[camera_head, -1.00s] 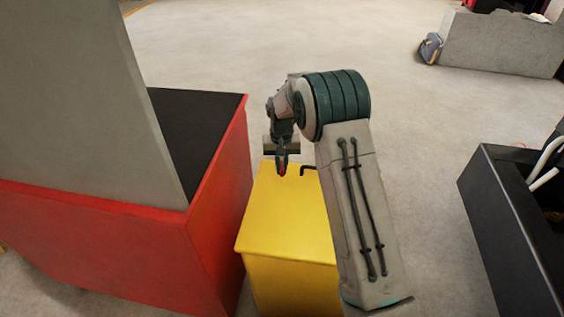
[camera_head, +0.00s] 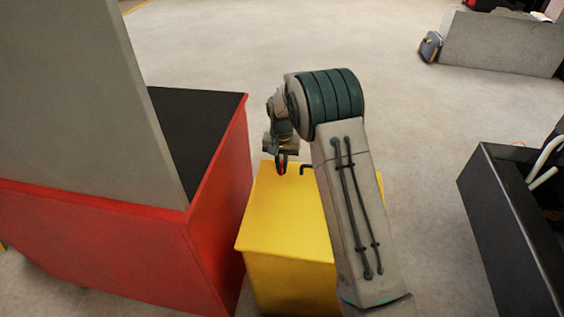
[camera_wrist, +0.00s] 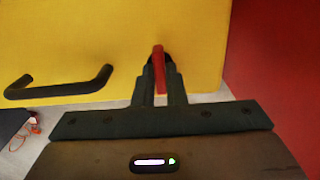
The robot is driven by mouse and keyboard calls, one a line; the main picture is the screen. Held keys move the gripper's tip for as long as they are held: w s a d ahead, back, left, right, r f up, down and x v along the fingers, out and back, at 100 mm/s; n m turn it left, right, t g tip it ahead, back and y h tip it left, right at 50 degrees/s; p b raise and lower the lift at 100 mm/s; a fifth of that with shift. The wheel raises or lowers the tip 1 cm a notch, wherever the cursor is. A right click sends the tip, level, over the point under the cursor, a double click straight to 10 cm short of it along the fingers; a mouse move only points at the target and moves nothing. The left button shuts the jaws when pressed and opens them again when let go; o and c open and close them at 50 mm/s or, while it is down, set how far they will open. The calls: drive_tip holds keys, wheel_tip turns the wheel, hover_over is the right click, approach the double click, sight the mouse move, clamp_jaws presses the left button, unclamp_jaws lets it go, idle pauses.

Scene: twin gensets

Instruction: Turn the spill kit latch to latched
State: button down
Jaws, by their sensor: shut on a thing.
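The yellow spill kit box (camera_head: 288,222) stands on the floor beside the red cabinet. My gripper (camera_head: 281,166) is at the far edge of the box's top. In the wrist view my gripper (camera_wrist: 159,72) is shut on a narrow red latch (camera_wrist: 158,66) at the yellow box (camera_wrist: 85,35).
The red cabinet (camera_head: 215,215) with a black top and grey panel (camera_head: 85,90) stands close on the left. A black open bin (camera_head: 505,220) stands on the right. A grey block (camera_head: 500,42) is far back right. Floor behind the box is clear.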

sight(281, 165)
drive_tip(key=c, duration=1.5)
unclamp_jaws()
drive_tip(key=shift+r, duration=0.15)
wheel_tip(281, 165, up, 14)
drive_tip(key=shift+f+p, duration=0.2)
drive_tip(key=shift+p, duration=0.6)
